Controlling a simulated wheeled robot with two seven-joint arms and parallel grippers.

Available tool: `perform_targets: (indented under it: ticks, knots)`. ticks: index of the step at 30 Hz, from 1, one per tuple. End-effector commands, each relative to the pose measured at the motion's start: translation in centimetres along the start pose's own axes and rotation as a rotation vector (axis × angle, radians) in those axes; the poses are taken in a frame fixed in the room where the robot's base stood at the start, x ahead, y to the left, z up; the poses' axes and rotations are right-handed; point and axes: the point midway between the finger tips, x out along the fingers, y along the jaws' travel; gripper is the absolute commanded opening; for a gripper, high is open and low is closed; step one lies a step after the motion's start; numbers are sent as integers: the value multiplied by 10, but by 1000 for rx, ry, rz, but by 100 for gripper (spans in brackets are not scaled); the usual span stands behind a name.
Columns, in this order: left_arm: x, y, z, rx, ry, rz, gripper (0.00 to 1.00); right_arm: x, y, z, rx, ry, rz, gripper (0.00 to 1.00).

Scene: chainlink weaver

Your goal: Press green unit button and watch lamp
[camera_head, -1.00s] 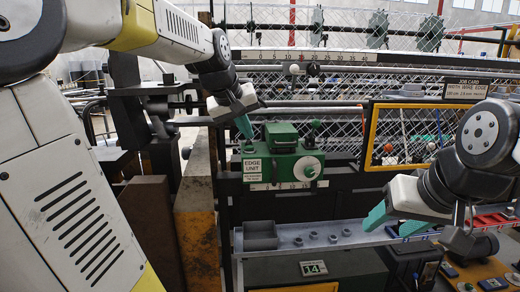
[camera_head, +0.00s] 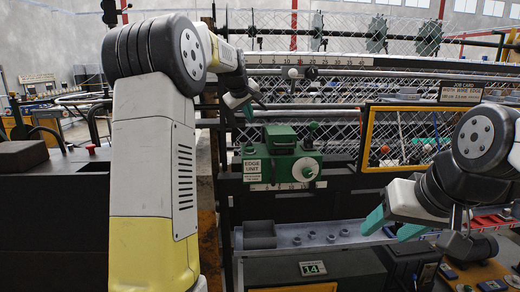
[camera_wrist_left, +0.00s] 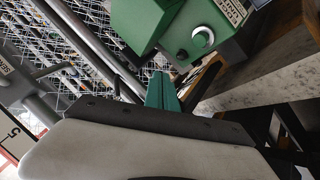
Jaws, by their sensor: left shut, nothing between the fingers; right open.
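The green edge unit (camera_head: 284,160) sits on a rail in the middle of the head view, with a white EDGE UNIT label and a pale round knob (camera_head: 306,169) on its front. My left gripper (camera_head: 248,113) is shut and empty, just above and left of the unit, apart from it. The left wrist view shows its teal fingertips (camera_wrist_left: 163,92) below the green housing (camera_wrist_left: 145,20). There, a light-ringed round button (camera_wrist_left: 203,37) and a small dark round part (camera_wrist_left: 182,54) sit near the label. I cannot make out a lit lamp. My right gripper (camera_head: 392,226) is open and empty at the right.
A grey tray (camera_head: 345,232) with several small parts runs below the unit. A yellow-framed mesh panel (camera_head: 368,140) stands right of it. A scale bar (camera_head: 330,61) and rods cross behind. A rusty post rises left of the unit.

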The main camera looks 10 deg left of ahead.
Motion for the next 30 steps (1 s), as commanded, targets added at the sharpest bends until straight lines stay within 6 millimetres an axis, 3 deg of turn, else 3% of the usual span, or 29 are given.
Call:
perform_targets:
  ticks: [8,21,30]
  knots:
    - [10,-8,8,1,-3,-1,0,0,0,0,0,0,0,55]
    - [51,-37,38,0,-2,-1,0,0,0,0,0,0,0,55]
    - [61,-45,45,1,-1,0,0,0,0,0,0,0,0,55]
